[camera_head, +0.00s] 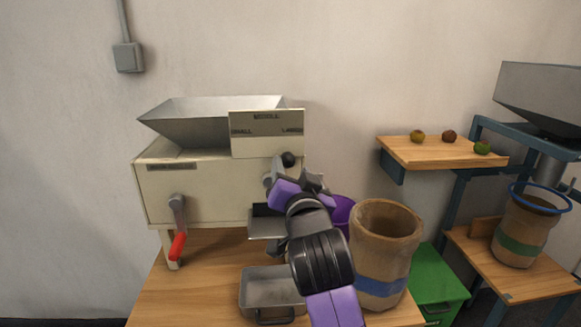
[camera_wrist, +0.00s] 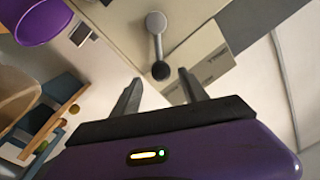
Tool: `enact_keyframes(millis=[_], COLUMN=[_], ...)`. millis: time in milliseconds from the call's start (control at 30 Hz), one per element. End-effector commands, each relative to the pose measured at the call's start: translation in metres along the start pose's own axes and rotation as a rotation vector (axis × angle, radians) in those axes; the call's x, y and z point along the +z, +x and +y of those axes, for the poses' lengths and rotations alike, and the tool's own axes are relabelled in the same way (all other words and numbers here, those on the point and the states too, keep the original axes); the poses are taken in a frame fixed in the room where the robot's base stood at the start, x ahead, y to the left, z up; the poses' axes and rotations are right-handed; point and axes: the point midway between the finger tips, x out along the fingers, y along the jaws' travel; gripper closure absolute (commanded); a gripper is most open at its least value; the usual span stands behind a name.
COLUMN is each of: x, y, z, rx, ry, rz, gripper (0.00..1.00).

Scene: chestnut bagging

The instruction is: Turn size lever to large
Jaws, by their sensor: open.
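The size lever shows whole in the wrist view, a grey arm (camera_wrist: 156,45) with a black knob (camera_wrist: 160,70). In the head view its knob (camera_head: 288,159) sits at the lower edge of the label plate (camera_head: 266,143), below the plate's right-hand word. The plate reads SMALL at left, MIDDLE at top and apparently LARGE at right. My gripper (camera_head: 293,176) is in front of the cream sorting machine (camera_head: 190,198) and hides part of the lever. In the wrist view my gripper (camera_wrist: 160,77) is open, with the knob between its fingertips; no contact is visible.
A red-handled crank (camera_head: 178,243) hangs at the machine's left. A metal tray (camera_head: 272,287), a purple bucket (camera_head: 341,212) and a woven sack (camera_head: 385,240) crowd the space below and right.

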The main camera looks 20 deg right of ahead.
Motion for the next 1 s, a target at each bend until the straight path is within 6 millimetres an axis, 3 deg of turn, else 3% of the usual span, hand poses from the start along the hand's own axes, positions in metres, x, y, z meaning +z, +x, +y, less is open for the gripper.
enact_keyframes(millis=[100,333,1000], x=[0.001,0.001,-0.005], y=[-0.022,-0.048,-0.051], z=[-0.001,0.000,-0.005], rx=[-0.002,0.000,-0.019], ry=[0.000,0.000,-0.037], rz=[-0.001,-0.001,0.020], gripper=[0.48,0.48,0.48])
